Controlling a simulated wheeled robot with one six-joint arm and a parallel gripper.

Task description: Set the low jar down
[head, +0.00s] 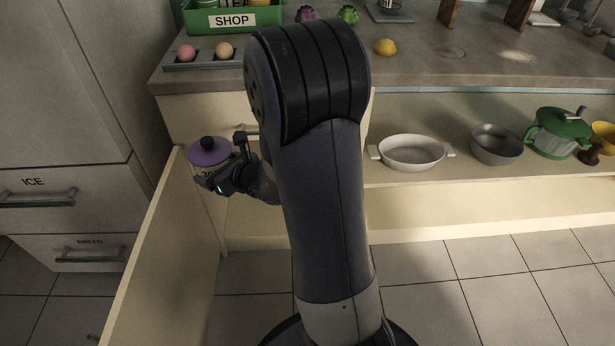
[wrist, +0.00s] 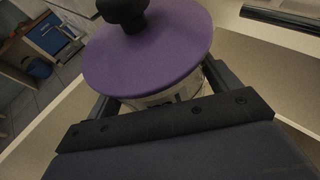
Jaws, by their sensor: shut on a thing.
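The low jar (head: 209,153) has a purple lid with a black knob and a pale body with dark marking. It is at the left in the head view, in front of the cabinet front, beside an open door panel. My gripper (head: 226,174) is shut on the jar's body below the lid. In the wrist view the jar's purple lid (wrist: 150,50) fills the top middle, and my gripper (wrist: 160,95) has a finger on each side of the body. The jar's base is hidden, so I cannot tell whether it touches anything.
The open door panel (head: 145,255) stands at the left. On the lower shelf are a white oval dish (head: 412,152), a grey bowl (head: 497,144) and a green pot (head: 557,133). The countertop above holds a green crate (head: 233,18), an egg tray (head: 203,62) and a lemon (head: 385,47).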

